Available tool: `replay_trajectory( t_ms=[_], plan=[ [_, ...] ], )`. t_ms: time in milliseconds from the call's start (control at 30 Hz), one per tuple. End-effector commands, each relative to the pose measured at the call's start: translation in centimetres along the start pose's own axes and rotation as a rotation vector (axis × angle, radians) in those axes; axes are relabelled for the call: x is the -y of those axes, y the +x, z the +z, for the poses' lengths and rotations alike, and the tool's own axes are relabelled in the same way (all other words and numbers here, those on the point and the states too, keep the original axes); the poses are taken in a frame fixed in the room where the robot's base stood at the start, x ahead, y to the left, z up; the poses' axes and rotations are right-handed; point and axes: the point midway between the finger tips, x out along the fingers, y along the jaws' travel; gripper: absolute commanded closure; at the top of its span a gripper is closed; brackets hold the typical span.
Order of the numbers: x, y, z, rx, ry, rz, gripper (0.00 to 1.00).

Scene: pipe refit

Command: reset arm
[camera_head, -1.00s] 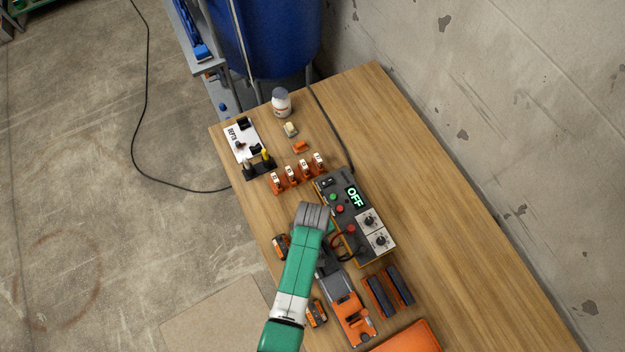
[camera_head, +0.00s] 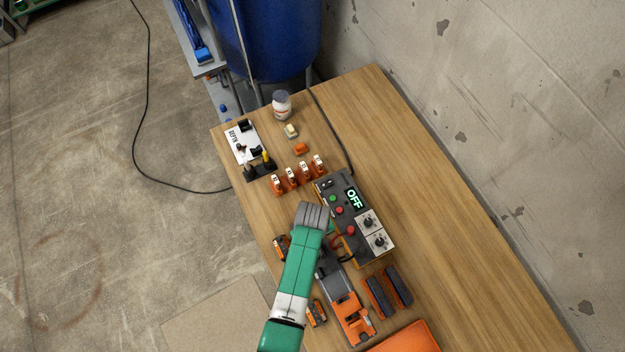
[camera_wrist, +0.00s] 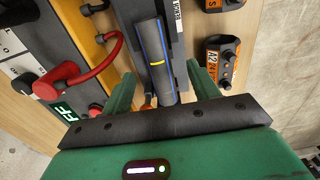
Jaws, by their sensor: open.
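My arm (camera_head: 297,278) reaches over the front part of the wooden bench in the head view, and its wrist hides most of my gripper there. In the wrist view my gripper (camera_wrist: 160,72) is open, with its two green fingers apart. A dark pipe (camera_wrist: 151,45) with a blue stripe and a yellow mark lies between and beyond the fingers, with gaps visible on both sides. The pipe lies along a grey and orange fixture (camera_head: 346,305). I cannot tell how far the fingers are above the pipe.
A control box (camera_head: 346,208) reading OFF stands close by my wrist; its red cable (camera_wrist: 112,62) loops left of the fingers. Orange labelled holders (camera_head: 298,174), dark blocks (camera_head: 388,290) and an orange case (camera_head: 407,338) are on the bench (camera_head: 455,255). The bench's right side is clear.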

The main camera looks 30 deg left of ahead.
Motion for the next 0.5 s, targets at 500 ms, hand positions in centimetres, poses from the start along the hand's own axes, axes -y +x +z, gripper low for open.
replay_trajectory(
  t_ms=[500],
  plan=[
    [0.0, -4.8, 0.0, 0.000, 0.000, 0.000, 0.40]
  ],
)
